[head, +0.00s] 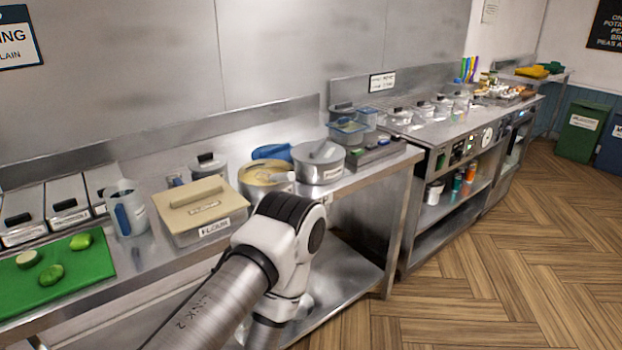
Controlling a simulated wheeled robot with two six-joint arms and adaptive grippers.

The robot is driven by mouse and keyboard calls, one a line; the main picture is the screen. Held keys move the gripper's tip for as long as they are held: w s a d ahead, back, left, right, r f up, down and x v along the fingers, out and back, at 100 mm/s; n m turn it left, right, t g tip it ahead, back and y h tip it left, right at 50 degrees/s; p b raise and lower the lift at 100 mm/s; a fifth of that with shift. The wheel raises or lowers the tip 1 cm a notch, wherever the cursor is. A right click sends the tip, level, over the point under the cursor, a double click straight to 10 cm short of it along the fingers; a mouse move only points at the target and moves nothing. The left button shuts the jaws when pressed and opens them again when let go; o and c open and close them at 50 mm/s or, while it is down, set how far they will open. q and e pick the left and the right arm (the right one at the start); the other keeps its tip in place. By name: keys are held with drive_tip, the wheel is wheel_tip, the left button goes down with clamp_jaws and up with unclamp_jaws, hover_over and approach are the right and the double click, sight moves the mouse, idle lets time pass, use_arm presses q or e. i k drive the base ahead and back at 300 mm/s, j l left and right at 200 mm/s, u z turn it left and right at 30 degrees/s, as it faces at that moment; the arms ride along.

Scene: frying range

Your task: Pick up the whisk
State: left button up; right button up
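I cannot make out a whisk in the head view. One of my arms (275,240) rises from the lower edge over the front of the steel counter (150,280). I cannot tell for sure which arm it is. Its wrist end is hidden behind its own links, and neither gripper's fingers show. The arm covers part of the counter beside the flour box (200,210) and in front of a yellowish round container (265,175).
A green board (85,270) with cut green vegetables lies at the left. A clear jug (125,208) stands by the flour box. A steel pot (318,165) and a dark tray (375,152) stand right of the arm. The wooden floor (470,270) at right is clear.

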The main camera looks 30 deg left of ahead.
sight(286, 176)
drive_tip(key=u, duration=1.2)
